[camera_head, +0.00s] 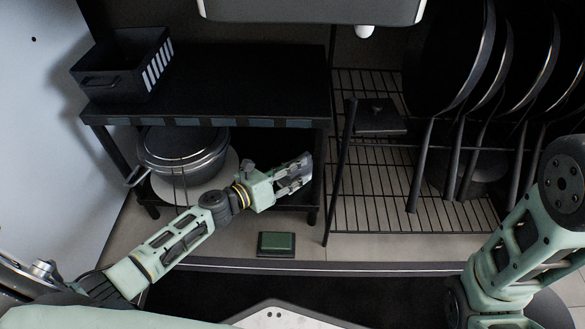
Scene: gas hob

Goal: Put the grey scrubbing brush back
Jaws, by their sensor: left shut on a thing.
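My left gripper (293,174) is in front of the low black shelf unit, to the right of the pot. It is shut on a small grey thing at its fingertips, which I take to be the grey scrubbing brush (306,160). The fingers hide much of it, so its shape is hard to make out. It is held below the shelf's top board and to the left of the wire rack. My right arm shows at the right edge, but its gripper is out of view.
A black basket (101,81) stands on the black shelf unit (245,82). A lidded pot (183,148) sits beneath. A green sponge-like block (276,242) lies at the front. A wire rack (372,185) holds several pans (447,60) at the right. The shelf top's middle is clear.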

